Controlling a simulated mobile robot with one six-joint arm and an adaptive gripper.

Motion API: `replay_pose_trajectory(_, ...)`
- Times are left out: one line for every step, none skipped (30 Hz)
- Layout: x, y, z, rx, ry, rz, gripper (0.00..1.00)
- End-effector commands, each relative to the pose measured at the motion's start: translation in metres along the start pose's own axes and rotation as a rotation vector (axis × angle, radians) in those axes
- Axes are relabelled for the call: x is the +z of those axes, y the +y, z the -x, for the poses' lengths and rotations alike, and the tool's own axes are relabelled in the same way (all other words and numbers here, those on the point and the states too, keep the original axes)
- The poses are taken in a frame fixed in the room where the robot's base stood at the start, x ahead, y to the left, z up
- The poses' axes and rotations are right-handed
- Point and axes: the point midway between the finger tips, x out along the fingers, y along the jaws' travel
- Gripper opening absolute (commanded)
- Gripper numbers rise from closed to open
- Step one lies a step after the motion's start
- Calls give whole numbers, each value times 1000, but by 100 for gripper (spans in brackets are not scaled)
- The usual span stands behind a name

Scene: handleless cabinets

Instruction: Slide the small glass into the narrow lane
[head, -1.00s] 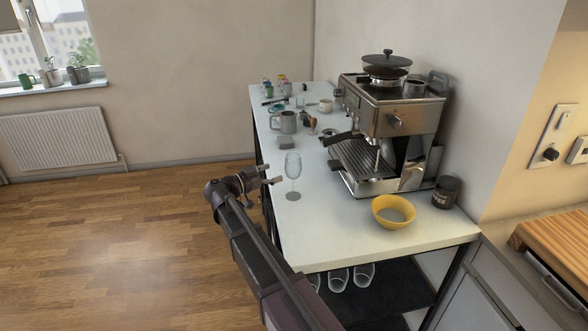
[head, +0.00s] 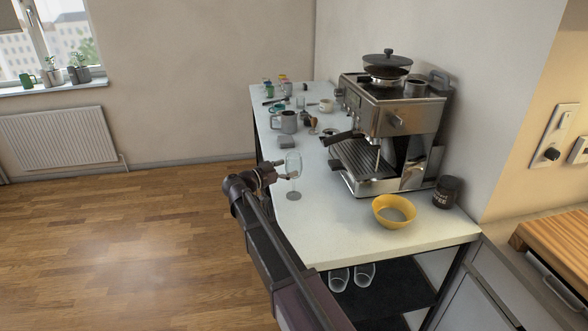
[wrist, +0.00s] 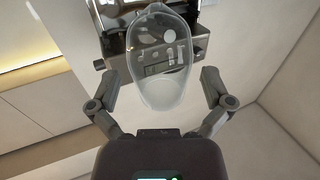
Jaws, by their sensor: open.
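A clear stemmed glass (head: 293,163) stands upright on the white worktop, near its left edge and in front of the coffee machine. My gripper (head: 282,171) is at the height of the bowl, reaching in from the left. In the wrist view the bowl of the glass (wrist: 158,90) lies between the two spread fingers of my gripper (wrist: 159,80), with gaps visible on both sides. The fingers are open and not closed on it. I cannot make out the narrow lane in these views.
The coffee machine (head: 388,135) stands behind the glass. A yellow bowl (head: 393,212) and dark jar (head: 446,192) are to the right. More glasses (head: 351,277) show below the worktop (head: 340,240), partly hidden by my arm.

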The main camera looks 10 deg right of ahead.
Motion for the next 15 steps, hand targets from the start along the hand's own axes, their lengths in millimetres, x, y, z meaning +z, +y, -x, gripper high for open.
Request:
replay_pose_trajectory(0, 0, -6, 1, 0, 0, 100)
replay_pose_trajectory(0, 0, -10, 0, 0, 0, 100)
replay_pose_trajectory(0, 0, -14, 0, 0, 0, 100)
replay_pose_trajectory(0, 0, -16, 0, 0, 0, 100)
replay_pose_trajectory(0, 0, -18, 0, 0, 0, 100)
replay_pose_trajectory(0, 0, -20, 0, 0, 0, 100)
replay_pose_trajectory(0, 0, -21, 0, 0, 0, 100)
replay_pose_trajectory(0, 0, -22, 0, 1, 0, 100)
replay_pose_trajectory(0, 0, -22, 0, 1, 0, 100)
replay_pose_trajectory(0, 0, -23, 0, 1, 0, 100)
replay_pose_trajectory(0, 0, -23, 0, 1, 0, 100)
replay_pose_trajectory(0, 0, -23, 0, 1, 0, 100)
replay_pose_trajectory(0, 0, -23, 1, 1, 0, 100)
replay_pose_trajectory(0, 0, -23, 1, 1, 0, 100)
replay_pose_trajectory(0, 0, -23, 1, 1, 0, 100)
